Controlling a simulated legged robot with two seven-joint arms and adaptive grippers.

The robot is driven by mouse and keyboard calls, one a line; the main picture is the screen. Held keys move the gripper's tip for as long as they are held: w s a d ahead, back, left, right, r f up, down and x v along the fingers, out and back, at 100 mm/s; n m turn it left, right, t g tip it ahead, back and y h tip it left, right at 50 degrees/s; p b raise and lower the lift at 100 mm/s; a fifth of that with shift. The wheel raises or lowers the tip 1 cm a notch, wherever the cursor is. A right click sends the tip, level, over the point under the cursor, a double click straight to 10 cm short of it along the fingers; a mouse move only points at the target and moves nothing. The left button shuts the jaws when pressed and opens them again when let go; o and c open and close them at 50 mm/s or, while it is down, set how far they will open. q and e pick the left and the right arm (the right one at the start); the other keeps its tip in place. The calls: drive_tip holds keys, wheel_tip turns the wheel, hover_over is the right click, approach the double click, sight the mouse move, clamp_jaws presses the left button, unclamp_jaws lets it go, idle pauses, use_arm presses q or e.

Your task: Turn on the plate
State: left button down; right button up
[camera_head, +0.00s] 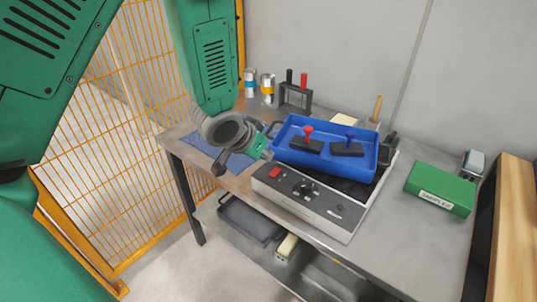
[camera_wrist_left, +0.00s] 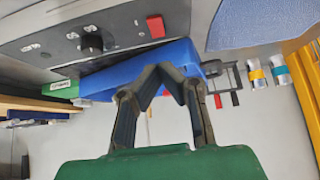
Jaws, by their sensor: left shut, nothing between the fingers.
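The plate (camera_head: 336,213) is a white and grey box with a dark top, standing on the metal table. Its front panel has a red switch (camera_head: 274,172) at the left and a black knob (camera_head: 305,188) near the middle. The wrist view also shows the red switch (camera_wrist_left: 155,26) and the knob (camera_wrist_left: 92,40). A blue tray (camera_head: 355,169) sits on top of the plate. My left gripper (camera_head: 267,155) is shut and empty, beside the tray's left end and just above the red switch. Its closed fingers (camera_wrist_left: 172,68) show in the wrist view, apart from the switch. My right gripper is out of view.
The tray holds a red-handled (camera_head: 308,133) and a blue-handled (camera_head: 349,138) tool. A green box (camera_head: 440,188) lies to the right. Cans (camera_head: 267,85) and a tool rack (camera_head: 295,97) stand at the back. A blue mat (camera_head: 205,145) lies at the left. An orange fence (camera_head: 110,150) borders the left.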

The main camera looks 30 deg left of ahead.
use_arm(q)
drive_tip(key=s+r, duration=0.4)
drive_tip(key=s, duration=0.2)
drive_tip(key=shift+a+r+p, duration=0.2)
drive_tip(key=shift+p, duration=0.15)
drive_tip(key=s+d+f+g, duration=0.2)
drive_tip(key=s+f+g, duration=0.1)
drive_tip(key=s+f, duration=0.8)
drive_tip(key=s+d+f+g, duration=0.1)
drive_tip(key=s+f+g, duration=0.3)
drive_tip(key=s+f, duration=0.7)
wheel_tip(320, 180, down, 3)
drive_tip(key=shift+d+f+y, duration=0.15)
drive_tip(key=shift+d+y, duration=0.15)
drive_tip(key=shift+d, duration=0.05)
